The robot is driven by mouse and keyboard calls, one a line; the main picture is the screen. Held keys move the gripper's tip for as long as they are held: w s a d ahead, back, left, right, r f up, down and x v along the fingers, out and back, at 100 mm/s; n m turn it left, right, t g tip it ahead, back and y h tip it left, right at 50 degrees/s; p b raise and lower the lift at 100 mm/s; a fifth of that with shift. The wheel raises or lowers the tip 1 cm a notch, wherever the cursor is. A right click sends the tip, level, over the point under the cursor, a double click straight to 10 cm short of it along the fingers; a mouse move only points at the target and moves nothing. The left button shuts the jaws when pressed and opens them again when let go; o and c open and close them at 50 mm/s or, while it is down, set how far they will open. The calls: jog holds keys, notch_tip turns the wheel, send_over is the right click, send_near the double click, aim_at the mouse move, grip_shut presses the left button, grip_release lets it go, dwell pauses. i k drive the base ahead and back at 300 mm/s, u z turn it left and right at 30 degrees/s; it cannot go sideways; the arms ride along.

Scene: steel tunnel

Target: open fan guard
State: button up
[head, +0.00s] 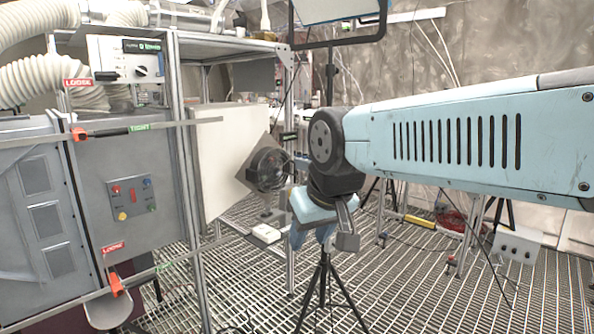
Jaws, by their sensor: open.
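The fan (268,170) is a dark round unit on a tilted grey square plate (246,178), left of the picture's middle. A ring-like edge, which looks like its guard, shows around it; its hinge and catch are too small to make out. I cannot tell whether the guard stands ajar. My gripper (325,238) points down, to the right of the fan and apart from it in the picture. It is open, with nothing seen between its fingers. A grey finger shows at its right; the other is partly hidden.
A grey cabinet (90,190) with buttons, in a metal frame, fills the left. A white panel (215,150) stands beside the fan. A tripod (323,290) stands below my gripper. The grated floor (420,285) is mostly clear at right, with a grey box (518,243) beyond.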

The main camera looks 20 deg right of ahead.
aim_at(291, 161)
jog(key=z, duration=0.4)
jog(key=k, duration=1.3)
jog(key=z, duration=0.35)
jog(key=i, duration=0.95)
jog(key=z, duration=0.8)
jog(key=i, duration=1.2)
jog(key=z, duration=0.4)
jog(key=i, duration=2.2)
jog(key=u, duration=0.9)
jog(key=i, duration=0.9)
jog(key=u, duration=0.75)
